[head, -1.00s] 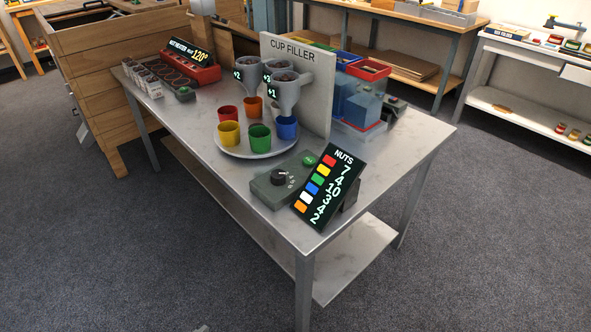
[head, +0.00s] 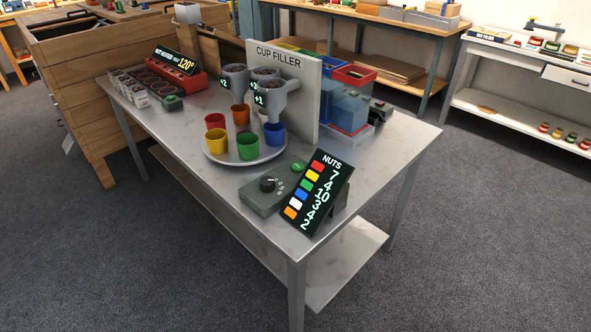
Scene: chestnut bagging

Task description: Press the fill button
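The green fill button (head: 297,166) sits on top of the grey control box (head: 262,198) at the front of the metal table, beside a black knob (head: 267,184). The cup filler (head: 284,62) stands behind a round plate (head: 214,157) carrying several coloured cups, including a green cup (head: 248,146), a yellow cup (head: 216,142) and a blue cup (head: 274,133). Funnels (head: 268,99) holding nuts hang above the cups. Neither of my grippers shows in the head view.
A NUTS sign (head: 317,193) with coloured squares and numbers leans right beside the control box. A red nut roaster (head: 179,79) stands at the table's far left. Blue and red bins (head: 349,104) stand behind the filler panel. Grey floor (head: 450,240) is open at the right.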

